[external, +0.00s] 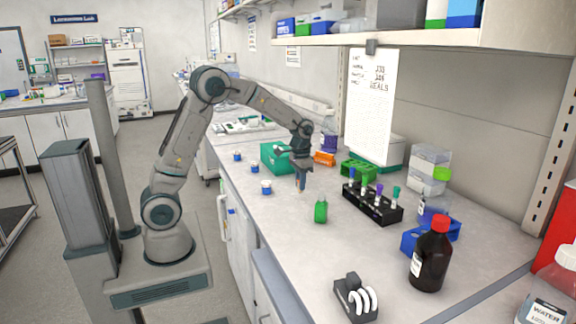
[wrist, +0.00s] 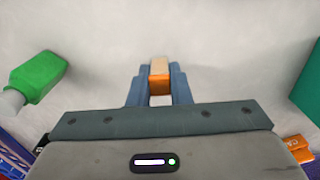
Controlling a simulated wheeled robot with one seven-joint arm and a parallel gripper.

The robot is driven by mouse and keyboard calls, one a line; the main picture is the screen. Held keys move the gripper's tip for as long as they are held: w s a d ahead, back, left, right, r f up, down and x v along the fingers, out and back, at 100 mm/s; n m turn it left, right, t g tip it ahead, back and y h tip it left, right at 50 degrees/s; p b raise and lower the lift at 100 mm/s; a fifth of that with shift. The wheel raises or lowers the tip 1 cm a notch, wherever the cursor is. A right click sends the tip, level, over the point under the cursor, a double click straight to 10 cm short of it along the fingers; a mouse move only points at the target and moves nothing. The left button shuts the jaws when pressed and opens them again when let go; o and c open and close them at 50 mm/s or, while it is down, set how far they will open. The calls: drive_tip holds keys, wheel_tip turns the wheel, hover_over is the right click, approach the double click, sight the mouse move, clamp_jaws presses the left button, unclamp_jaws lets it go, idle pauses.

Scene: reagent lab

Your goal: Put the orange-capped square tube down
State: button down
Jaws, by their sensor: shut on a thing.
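The orange-capped square tube (wrist: 159,83) is between the two blue-grey fingers of my gripper (wrist: 159,88) in the wrist view. Its orange part sits between the fingertips and a tan part extends past them. In the external view my gripper (external: 300,182) points down above the bench (external: 268,232), near its middle. The tube is mostly hidden by the fingers there. I cannot tell whether its lower end touches the bench.
A green bottle (external: 320,210) stands close by on the near side. A black rack (external: 373,204) with several capped tubes is to the right. Small blue-and-white jars (external: 266,187) stand to the left, and a teal box (external: 275,157) stands behind. The front bench has free room.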

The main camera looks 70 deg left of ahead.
sight(300, 192)
drive_tip(key=shift+f, duration=1.35)
drive_tip(key=shift+f, duration=0.1)
drive_tip(key=shift+f, duration=0.15)
drive_tip(key=c, duration=1.3)
unclamp_jaws()
drive_tip(key=shift+c, duration=0.2)
drive_tip(key=shift+r, duration=0.2)
